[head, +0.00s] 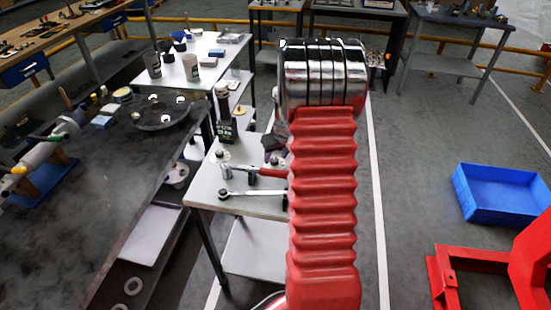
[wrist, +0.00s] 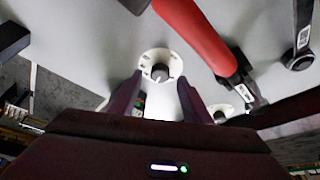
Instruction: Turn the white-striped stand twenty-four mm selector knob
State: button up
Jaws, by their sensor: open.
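In the wrist view a grey round knob (wrist: 160,72) stands on a white round plate with small dark marks. My gripper (wrist: 160,80) is open, its two dark fingers apart, with the tips on either side of this knob in the picture. I cannot tell whether they touch it. A second white plate with a knob (wrist: 222,112) is partly hidden behind the right finger. A white stripe cannot be made out clearly on either. In the head view a small knob on a white plate (head: 220,156) is on the light stand top (head: 205,188); my arm hides part of the stand.
A red-handled tool (wrist: 200,35) lies close to the right of the knob, and a ratchet (wrist: 302,45) is farther right. Both lie on the stand. A dark workbench (head: 60,225) is to the left. A blue crate (head: 500,192) sits on the floor to the right.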

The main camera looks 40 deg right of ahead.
aim_at(274, 162)
jog(key=shift+x, duration=1.2)
jog(key=c, duration=1)
